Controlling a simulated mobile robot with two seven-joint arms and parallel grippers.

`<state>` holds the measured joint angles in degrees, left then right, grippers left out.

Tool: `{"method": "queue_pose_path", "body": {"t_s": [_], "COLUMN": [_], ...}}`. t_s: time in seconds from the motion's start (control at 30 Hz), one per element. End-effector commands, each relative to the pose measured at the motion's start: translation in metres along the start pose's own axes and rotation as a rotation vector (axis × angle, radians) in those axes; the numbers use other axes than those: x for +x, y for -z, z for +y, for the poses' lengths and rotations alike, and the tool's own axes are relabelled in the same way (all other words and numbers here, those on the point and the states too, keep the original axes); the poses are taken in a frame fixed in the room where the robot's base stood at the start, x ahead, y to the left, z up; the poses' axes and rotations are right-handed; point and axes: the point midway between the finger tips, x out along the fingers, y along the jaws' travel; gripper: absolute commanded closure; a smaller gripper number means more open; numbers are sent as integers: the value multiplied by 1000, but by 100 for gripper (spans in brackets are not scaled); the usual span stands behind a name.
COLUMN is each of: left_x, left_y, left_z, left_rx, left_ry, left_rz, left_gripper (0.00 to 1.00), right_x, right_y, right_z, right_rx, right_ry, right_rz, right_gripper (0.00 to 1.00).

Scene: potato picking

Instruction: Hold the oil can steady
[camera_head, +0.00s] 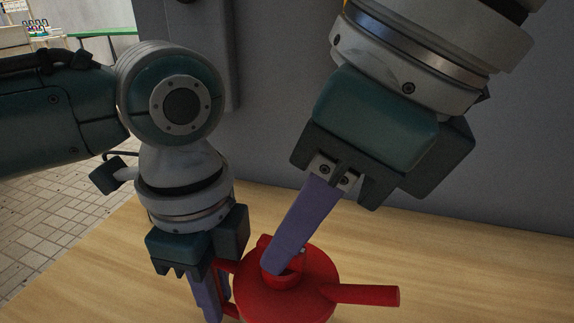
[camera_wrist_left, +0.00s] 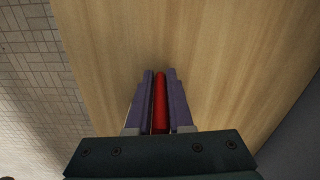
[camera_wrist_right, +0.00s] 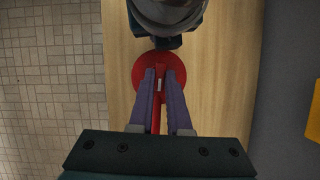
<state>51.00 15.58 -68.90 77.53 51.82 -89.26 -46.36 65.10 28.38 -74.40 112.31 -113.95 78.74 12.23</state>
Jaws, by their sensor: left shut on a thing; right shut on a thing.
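A red oil can (camera_head: 315,274) stands on the wooden table, with its spout pointing right in the head view. My left gripper (camera_head: 212,300) is shut on the can's red handle at the left side; the handle shows between its purple fingers in the left wrist view (camera_wrist_left: 160,100). My right gripper (camera_head: 272,268) comes down from above, its purple fingers at the top of the can. In the right wrist view the fingers are shut on a part at the can's top (camera_wrist_right: 160,85), and the round red body shows around them. The fingers hide the gripped part.
The wooden table (camera_head: 450,265) is bare to the right of the can. A grey wall (camera_head: 270,120) rises behind the table. Tiled floor (camera_head: 60,215) lies beyond the table's left edge. A yellow object (camera_wrist_right: 313,122) shows at the right edge of the right wrist view.

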Motion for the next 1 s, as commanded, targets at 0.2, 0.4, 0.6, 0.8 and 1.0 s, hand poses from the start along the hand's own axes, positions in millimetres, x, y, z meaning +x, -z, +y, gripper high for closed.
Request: {"method": "queue_pose_path", "body": {"t_s": [0.2, 0.4, 0.6, 0.8, 1.0], "left_x": [1, 1, 1, 1, 1], "left_y": [-5, -3, -2, -1, -1], "left_z": [0, 0, 0, 0, 0], "left_rx": [-8, -5, -3, -2, -1], "left_ry": [0, -1, -1, -1, -1], "left_rz": [-11, -8, -6, -4, -3], "left_gripper": [100, 100, 100, 100, 100], "right_x": [0, 0, -18, -63, -102], "right_y": [2, 1, 0, 0, 0], "right_z": [0, 0, -1, -2, -1], "right_rx": [1, 0, 0, -1, 0], "right_ry": [0, 0, 2, 5, 3], "right_rz": [6, 4, 1, 1, 2], "right_gripper": [71, 71, 71, 71, 71]}}
